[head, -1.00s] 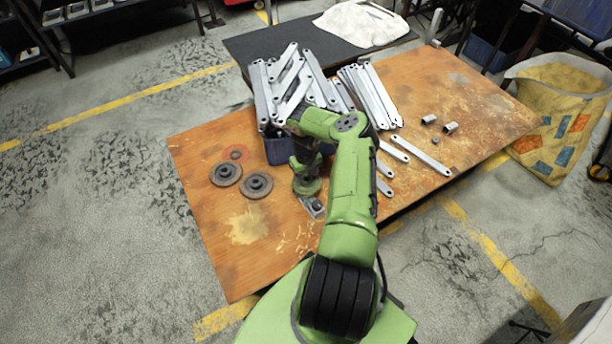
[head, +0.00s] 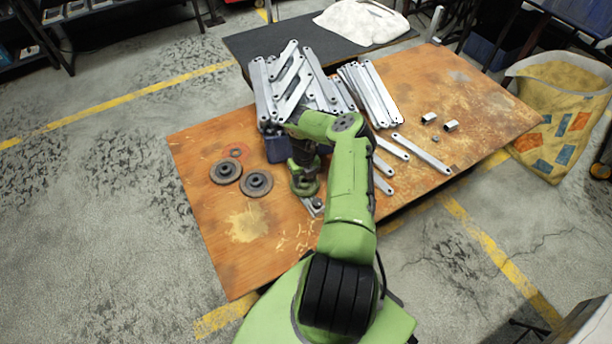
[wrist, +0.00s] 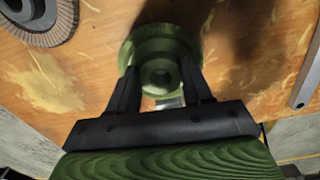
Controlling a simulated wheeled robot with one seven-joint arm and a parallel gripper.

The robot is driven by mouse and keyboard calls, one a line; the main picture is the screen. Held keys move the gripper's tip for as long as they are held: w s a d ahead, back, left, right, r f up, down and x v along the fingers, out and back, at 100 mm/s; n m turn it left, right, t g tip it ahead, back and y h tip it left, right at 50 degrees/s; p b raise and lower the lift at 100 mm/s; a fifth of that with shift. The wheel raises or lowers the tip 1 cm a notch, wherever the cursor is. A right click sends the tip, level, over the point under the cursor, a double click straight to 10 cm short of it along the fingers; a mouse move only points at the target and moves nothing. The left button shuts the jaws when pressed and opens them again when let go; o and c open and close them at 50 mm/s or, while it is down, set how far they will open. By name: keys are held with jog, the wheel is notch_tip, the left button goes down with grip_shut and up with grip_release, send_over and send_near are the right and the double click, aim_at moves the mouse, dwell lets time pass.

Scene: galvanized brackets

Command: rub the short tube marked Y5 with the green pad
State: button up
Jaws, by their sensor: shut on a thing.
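The green pad (head: 305,188) is a round green piece with a raised hub, at the near left-centre part of the table. My gripper (wrist: 158,78) is shut on it, with black fingers on both sides of the hub in the wrist view. In the head view my arm partly covers the gripper. Two short grey tubes lie on the right part of the table, one farther left (head: 429,118) and one farther right (head: 451,126). No Y5 mark is readable on either. Both are well apart from the pad.
Two dark grinding discs (head: 257,184) lie left of the pad. A pile of flat metal brackets (head: 290,85) stands behind my gripper above a blue bin (head: 278,150). Loose bars (head: 421,154) and a small nut (head: 435,138) lie between arm and tubes. The right table end is fairly clear.

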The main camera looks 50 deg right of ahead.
aim_at(292, 190)
jog(key=shift+w+a+r+p, duration=0.15)
jog(key=shift+a+p, duration=0.2)
jog(key=shift+a, duration=0.1)
jog(key=shift+w+a+r+p, duration=0.1)
jog(key=shift+a+p, duration=0.2)
jog(key=shift+a, duration=0.15)
jog(key=shift+w+a+f+p, duration=0.2)
jog(key=shift+a+p, duration=0.3)
jog(key=shift+a, duration=0.25)
jog(key=shift+w+a+f+p, duration=0.1)
jog(key=shift+w+a+p, duration=0.1)
jog(key=shift+a+p, duration=0.4)
jog(key=shift+a+f, duration=0.1)
jog(key=shift+c, duration=0.3)
jog(key=shift+s+d+b, duration=0.15)
jog(key=shift+d+b, duration=0.15)
jog(key=shift+d, duration=0.2)
jog(key=shift+s+d+b, duration=0.25)
jog(key=shift+d, duration=0.55)
jog(key=shift+s+d+b, duration=0.2)
jog(key=shift+d+b, duration=0.05)
jog(key=shift+d, duration=0.55)
jog(key=shift+s+d+b, duration=0.25)
jog(key=shift+d, duration=0.55)
notch_tip(292, 190, up, 6)
jog(key=p, duration=0.5)
jog(key=shift+w+a+r+p, duration=0.1)
jog(key=shift+a+r+p, duration=0.1)
jog(key=shift+p, duration=0.2)
jog(key=shift+d, duration=0.1)
